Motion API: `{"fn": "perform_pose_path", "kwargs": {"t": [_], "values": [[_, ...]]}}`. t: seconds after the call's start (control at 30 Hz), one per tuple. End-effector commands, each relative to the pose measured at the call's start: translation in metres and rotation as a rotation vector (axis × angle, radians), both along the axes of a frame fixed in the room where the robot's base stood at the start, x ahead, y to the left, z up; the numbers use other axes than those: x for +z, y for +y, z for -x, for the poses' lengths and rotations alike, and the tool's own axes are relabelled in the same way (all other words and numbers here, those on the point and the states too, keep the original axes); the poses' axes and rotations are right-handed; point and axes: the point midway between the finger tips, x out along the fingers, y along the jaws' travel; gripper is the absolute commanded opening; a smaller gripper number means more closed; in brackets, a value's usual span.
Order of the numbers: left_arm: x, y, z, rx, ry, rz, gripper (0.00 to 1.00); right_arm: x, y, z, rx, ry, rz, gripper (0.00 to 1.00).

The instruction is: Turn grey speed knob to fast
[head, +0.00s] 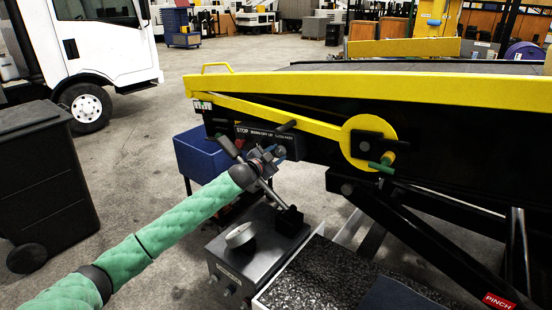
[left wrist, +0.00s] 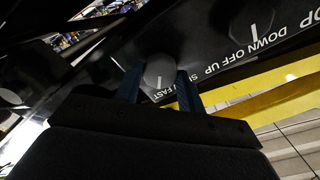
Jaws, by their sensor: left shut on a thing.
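The grey speed knob (left wrist: 159,70) is on the dark control panel in the left wrist view, beside the upside-down SLOW and FAST lettering. Its short white mark points down the picture, towards the FAST lettering. My left gripper (left wrist: 159,88) has one blue finger on each side of the knob and is shut on it. In the head view my left gripper (head: 268,158) is at the panel (head: 246,131) under the yellow rail, and it hides the knob. My right gripper is not in view.
A second round knob (left wrist: 251,20) sits beside it at the DOWN OFF UP lettering. A yellow disc (head: 355,151) with a green handle (head: 381,164) is to the right. A blue bin (head: 194,153) and a grey box (head: 258,245) stand near my arm.

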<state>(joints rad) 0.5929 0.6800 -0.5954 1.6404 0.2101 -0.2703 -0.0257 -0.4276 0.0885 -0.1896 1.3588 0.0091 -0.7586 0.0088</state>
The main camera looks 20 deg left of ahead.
Motion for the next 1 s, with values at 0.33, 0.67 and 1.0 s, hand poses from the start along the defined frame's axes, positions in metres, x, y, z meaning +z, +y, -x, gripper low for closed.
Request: {"fn": "perform_pose_path", "kwargs": {"t": [0.33, 0.67, 1.0], "values": [[0.001, 0.001, 0.0, 0.001, -0.114, -0.311, 0.16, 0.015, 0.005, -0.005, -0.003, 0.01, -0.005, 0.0], [0.001, 0.001, 0.0, 0.002, -0.214, -0.59, 0.16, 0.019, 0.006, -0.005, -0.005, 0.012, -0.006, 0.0], [0.001, 0.0, 0.0, 0.001, -0.286, -0.789, 0.16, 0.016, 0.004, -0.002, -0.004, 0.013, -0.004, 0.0]]}}
